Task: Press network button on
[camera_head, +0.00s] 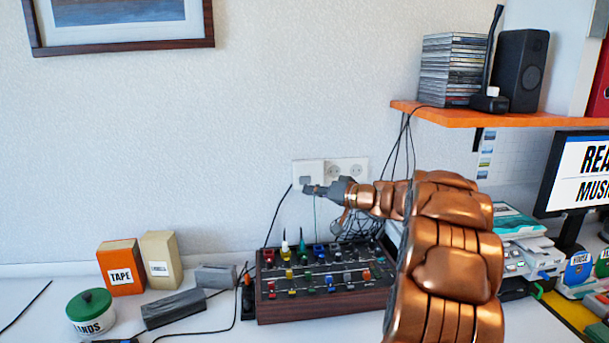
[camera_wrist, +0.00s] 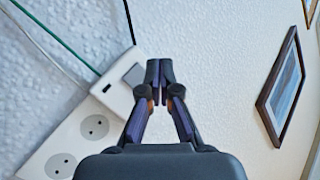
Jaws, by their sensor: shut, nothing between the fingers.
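A white wall plate (camera_head: 300,168) with a grey square button (camera_head: 305,181) is on the wall, left of two round sockets. In the wrist view the plate (camera_wrist: 112,97) shows the grey button (camera_wrist: 134,75) and a small dark slot. No label on the button is readable. My gripper (camera_head: 308,190) is shut and empty, its tips at the lower part of the plate, close to the button. In the wrist view the gripper tips (camera_wrist: 159,72) are just right of the button. I cannot tell whether they touch it.
A mixer (camera_head: 320,283) with coloured knobs stands on the desk below my arm. Cables hang from the plate and the orange shelf (camera_head: 500,115). A tape box (camera_head: 121,268), a beige box (camera_head: 160,260) and a green-lidded jar (camera_head: 90,312) stand left.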

